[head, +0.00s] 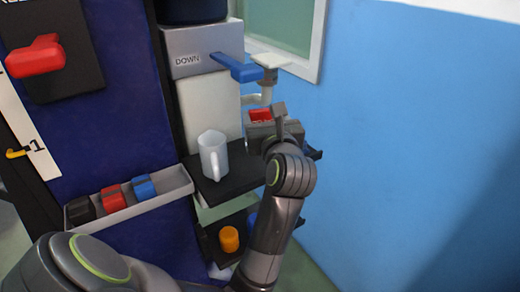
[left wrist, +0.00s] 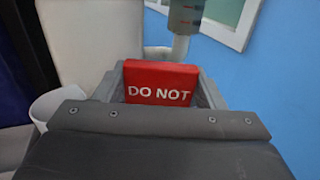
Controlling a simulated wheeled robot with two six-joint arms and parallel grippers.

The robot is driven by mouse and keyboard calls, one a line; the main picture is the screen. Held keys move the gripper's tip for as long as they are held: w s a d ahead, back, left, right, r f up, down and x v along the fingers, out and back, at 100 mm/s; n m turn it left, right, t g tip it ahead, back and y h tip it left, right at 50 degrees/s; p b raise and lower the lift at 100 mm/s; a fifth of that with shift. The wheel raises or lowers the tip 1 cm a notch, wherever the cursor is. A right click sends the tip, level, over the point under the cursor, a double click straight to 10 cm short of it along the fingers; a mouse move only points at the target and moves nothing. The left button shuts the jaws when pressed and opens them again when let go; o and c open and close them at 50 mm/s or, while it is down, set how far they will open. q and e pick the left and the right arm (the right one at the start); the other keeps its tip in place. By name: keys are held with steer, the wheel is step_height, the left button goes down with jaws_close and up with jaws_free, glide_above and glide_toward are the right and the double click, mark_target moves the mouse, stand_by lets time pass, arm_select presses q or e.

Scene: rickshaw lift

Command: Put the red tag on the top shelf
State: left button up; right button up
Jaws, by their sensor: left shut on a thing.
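The red tag (head: 260,115) shows as a small red patch just beyond my left gripper (head: 268,128). In the left wrist view the tag (left wrist: 160,83) has white letters "DO NOT" and sits between the jaws (left wrist: 160,98), which are shut on it. The gripper is over the right part of the dark upper shelf (head: 222,184), to the right of a white mug (head: 213,155). I cannot tell whether the tag touches the shelf, since the gripper hides its lower part. My right gripper is not in view.
A lower shelf holds an orange cup (head: 229,239). A grey tray (head: 160,193) at left holds black, red and blue pieces. A blue lever (head: 236,68) and a pale pipe fitting (head: 267,75) are behind and above the gripper. A blue wall (head: 420,130) stands at right.

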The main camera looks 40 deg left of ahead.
arm_select(q)
step_height(320, 180, down, 4)
steer(key=shift+f+b, duration=0.15)
steer(key=shift+b, duration=0.35)
step_height(320, 180, down, 2)
steer(key=shift+f+b, duration=0.2)
steer(key=shift+b, duration=0.2)
steer(key=shift+f, duration=0.3)
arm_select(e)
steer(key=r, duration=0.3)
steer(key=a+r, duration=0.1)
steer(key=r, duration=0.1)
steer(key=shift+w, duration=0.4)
arm_select(q)
steer(key=shift+f, duration=0.1)
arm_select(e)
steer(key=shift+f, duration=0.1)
arm_select(q)
steer(key=shift+f, duration=0.15)
steer(key=o, duration=1)
